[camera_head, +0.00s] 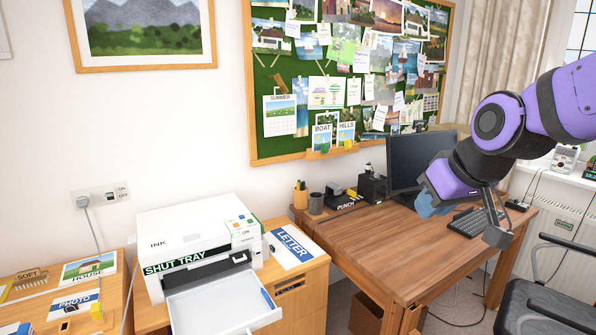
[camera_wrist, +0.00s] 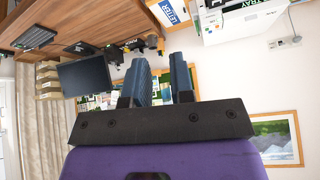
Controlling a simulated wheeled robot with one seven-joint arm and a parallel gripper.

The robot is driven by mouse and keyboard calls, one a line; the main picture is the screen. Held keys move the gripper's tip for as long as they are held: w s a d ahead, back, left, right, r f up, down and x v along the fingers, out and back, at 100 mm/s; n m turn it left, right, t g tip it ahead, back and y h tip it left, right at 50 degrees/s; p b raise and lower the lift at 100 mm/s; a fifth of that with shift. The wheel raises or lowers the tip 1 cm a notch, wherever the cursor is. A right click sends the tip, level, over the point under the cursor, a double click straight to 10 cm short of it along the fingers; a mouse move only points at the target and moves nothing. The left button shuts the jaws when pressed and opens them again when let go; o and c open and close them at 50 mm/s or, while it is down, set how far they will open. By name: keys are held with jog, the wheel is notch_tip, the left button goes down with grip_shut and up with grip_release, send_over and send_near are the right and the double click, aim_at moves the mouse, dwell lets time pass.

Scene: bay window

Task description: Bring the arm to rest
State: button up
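My purple arm reaches in from the right in the head view. My gripper (camera_head: 432,207) hangs at its end in front of the monitor and over the desk; its fingers look blue-grey there. In the wrist view, the two fingers of my gripper (camera_wrist: 161,66) stand apart with the background showing between them, and nothing is held. The wrist view is turned upside down, with the desk at the top.
The wooden desk (camera_head: 385,235) holds a monitor (camera_head: 408,158) and a keyboard (camera_head: 470,222) close to my gripper. A printer (camera_head: 200,235) with its tray (camera_head: 222,308) out stands at left. A chair (camera_head: 545,300) is at lower right.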

jog(key=s+d+r+m+h, duration=0.1)
jog(key=s+d, duration=0.3)
jog(key=s, duration=0.4)
jog(key=s+d+r+m+h, duration=0.1)
jog(key=s+d+r+m, duration=0.1)
jog(key=s, duration=0.5)
jog(key=shift+s+d+g, duration=0.35)
jog(key=shift+d+g, duration=0.05)
jog(key=shift+d, duration=0.5)
